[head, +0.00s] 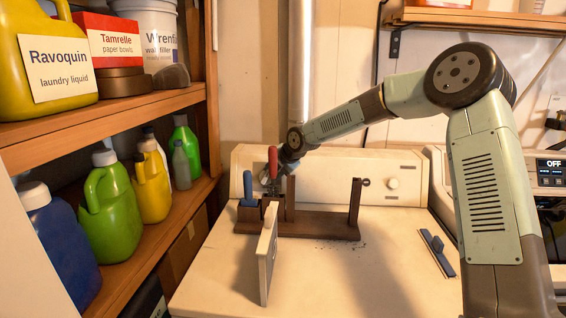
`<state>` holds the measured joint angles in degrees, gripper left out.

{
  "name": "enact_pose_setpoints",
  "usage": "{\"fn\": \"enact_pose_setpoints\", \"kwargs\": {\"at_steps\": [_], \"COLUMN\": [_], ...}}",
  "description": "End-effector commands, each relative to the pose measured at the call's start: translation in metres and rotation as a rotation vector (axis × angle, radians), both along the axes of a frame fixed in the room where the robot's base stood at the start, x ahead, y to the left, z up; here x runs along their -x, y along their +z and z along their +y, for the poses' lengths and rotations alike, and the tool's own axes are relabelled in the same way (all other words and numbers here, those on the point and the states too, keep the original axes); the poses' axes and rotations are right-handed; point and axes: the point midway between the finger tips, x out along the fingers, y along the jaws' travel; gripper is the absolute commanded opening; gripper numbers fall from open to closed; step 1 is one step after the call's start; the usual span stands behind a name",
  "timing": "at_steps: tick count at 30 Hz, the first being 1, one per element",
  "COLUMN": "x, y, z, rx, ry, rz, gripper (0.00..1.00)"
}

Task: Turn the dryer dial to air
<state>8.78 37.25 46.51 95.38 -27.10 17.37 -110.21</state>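A round pale knob (393,184) sits on the right part of the cream back panel (330,165) of the white-topped machine in the middle. A second machine (548,181) at the right edge has a dark display (550,164) reading OFF; most of its front is out of view or behind my arm. I cannot tell which one is the dryer, and no marking for air is legible. My gripper (271,180) is at the left end of the panel, behind a wooden rack, well left of the knob. Its fingers are small and partly hidden by a red handle.
The wooden rack (318,226) holds red (273,161) and blue (248,187) handled tools. A thin white board (267,257) stands upright before it. A blue-edged tool (437,252) lies at right. Shelves (130,112) with bottles line the left. The front middle top is clear.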

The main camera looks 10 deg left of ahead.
Motion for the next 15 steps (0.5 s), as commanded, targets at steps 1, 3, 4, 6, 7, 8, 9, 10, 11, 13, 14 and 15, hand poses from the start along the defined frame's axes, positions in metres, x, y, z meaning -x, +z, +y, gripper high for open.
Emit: {"fn": "enact_pose_setpoints", "kwargs": {"at_steps": [1, 3, 4, 6, 7, 8, 9, 10, 11, 13, 14, 15], "x": [0.002, 0.008, 0.009, 0.014, 0.016, 0.019, 0.022, 0.023, 0.025, 0.03, 0.032, 0.035], "y": [0.006, 0.013, 0.017, 0.025, 0.028, 0.031, 0.035, 0.038, 0.041, 0.048, 0.051, 0.054], "z": [-0.005, -0.01, -0.012, -0.017, -0.02, -0.022, -0.025, -0.027, -0.029, -0.034, -0.036, -0.039], "rx": [0.0, 0.0, 0.001, 0.0, -0.001, -0.001, -0.001, -0.001, -0.001, -0.001, 0.0, 0.0], "ry": [-0.002, 0.0, -0.002, -0.001, -0.002, -0.002, -0.001, -0.001, -0.002, 0.0, -0.001, 0.001], "rz": [-0.003, -0.002, -0.002, -0.002, -0.001, -0.001, -0.001, -0.001, -0.001, -0.001, -0.001, -0.001], "gripper": [0.43, 0.43, 0.43, 0.43, 0.43, 0.43, 0.43, 0.43, 0.43, 0.43, 0.43, 0.43]}}
